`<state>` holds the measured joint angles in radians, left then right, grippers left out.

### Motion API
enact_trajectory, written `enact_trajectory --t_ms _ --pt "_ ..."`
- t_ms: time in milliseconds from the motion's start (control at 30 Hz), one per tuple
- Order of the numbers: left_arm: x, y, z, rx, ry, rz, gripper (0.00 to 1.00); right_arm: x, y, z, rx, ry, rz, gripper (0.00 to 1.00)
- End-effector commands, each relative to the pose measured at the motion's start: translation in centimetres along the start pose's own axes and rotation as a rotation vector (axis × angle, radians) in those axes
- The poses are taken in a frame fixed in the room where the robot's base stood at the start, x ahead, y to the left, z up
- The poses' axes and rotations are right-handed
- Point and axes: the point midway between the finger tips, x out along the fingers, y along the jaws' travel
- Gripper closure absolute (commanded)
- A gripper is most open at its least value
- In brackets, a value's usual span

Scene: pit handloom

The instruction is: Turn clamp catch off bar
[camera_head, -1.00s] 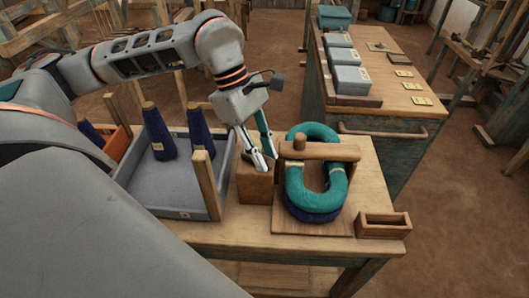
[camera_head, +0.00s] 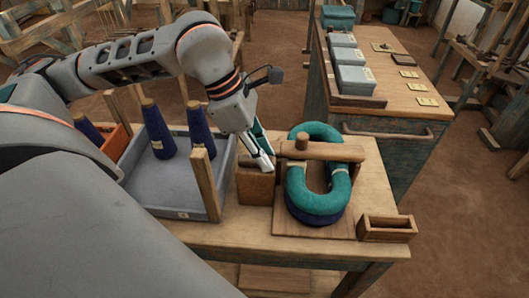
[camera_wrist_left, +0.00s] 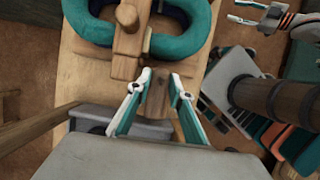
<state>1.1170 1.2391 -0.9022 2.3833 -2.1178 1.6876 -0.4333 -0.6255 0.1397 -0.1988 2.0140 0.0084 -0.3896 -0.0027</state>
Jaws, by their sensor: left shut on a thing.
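The clamp bar (camera_head: 335,152) is a wooden bar with a round knob, lying across a teal ring-shaped skein (camera_head: 320,200) on a wooden board. A wooden block (camera_head: 256,188) stands at the bar's left end. My left gripper (camera_head: 264,162) is low over this block, beside the bar's end. In the left wrist view the fingers (camera_wrist_left: 159,84) close on the sides of a narrow wooden piece, seemingly the catch (camera_wrist_left: 157,98). The bar's end (camera_wrist_left: 125,66) shows just beside it. My right gripper (camera_wrist_left: 240,11) shows at the wrist view's top right, fingers apart and empty.
A grey tray (camera_head: 180,198) with dark blue yarn cones stands close left of the block, its wooden post near my gripper. A small open wooden box (camera_head: 388,229) sits at the table's right corner. A counter with grey boxes (camera_head: 355,80) stands behind.

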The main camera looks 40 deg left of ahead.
Motion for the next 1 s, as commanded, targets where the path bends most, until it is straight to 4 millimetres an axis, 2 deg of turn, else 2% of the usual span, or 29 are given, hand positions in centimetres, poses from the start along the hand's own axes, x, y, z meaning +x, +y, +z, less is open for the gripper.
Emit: enact_trajectory --t_ms 300,333,400,633,767,867,1000 --pt "0.0 0.0 -0.1 -0.005 0.002 -0.002 1.0 -0.3 -0.3 0.5 0.002 -0.009 -0.004 0.6" --pt "0.0 0.0 -0.1 -0.005 0.002 -0.002 0.74 -0.3 -0.3 0.6 0.002 -0.01 -0.004 0.6" --pt "0.0 0.0 -0.1 -0.004 0.002 -0.001 0.62 -0.4 -0.3 0.7 0.002 -0.012 -0.005 0.6" --pt "0.0 0.0 0.0 -0.003 0.001 -0.001 0.62 -0.4 -0.4 0.7 0.002 -0.012 -0.006 0.6" --pt "-0.2 0.0 0.0 -0.002 0.001 0.0 0.62 -0.1 -0.1 0.0 -0.004 0.001 -0.004 0.6" --pt "-1.0 0.1 0.0 -0.002 0.0 0.003 0.62 -0.1 -0.1 0.1 -0.002 -0.001 -0.003 0.6" --pt "-3.4 0.1 0.0 -0.003 -0.001 0.004 0.62 -0.1 -0.1 0.1 -0.001 -0.003 -0.003 0.6"
